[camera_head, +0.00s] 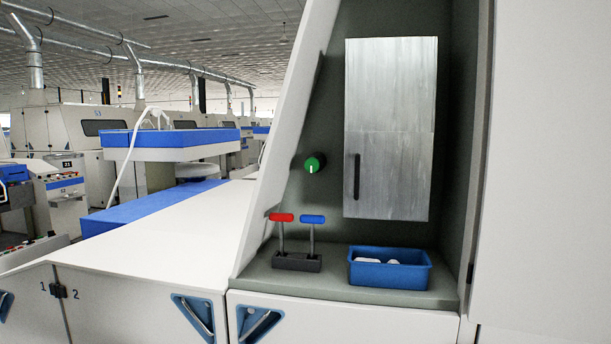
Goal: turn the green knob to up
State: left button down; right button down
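The green knob (315,163) is on the dark grey-green back wall of a recess in the white machine, left of a metal door. It is round and small in the head view, with a pale mark on its face. The mark seems to sit at the lower left of the face, but it is too small to read its direction surely. Neither of my grippers is in view, and nothing touches or hides the knob.
Below the knob, a red-topped lever (281,217) and a blue-topped lever (312,219) stand on a dark base. A blue bin (390,277) with white things sits to their right. A grey metal door (392,130) with a dark handle is above the bin.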

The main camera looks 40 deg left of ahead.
aim_at(312, 164)
jog(key=u, duration=1.1)
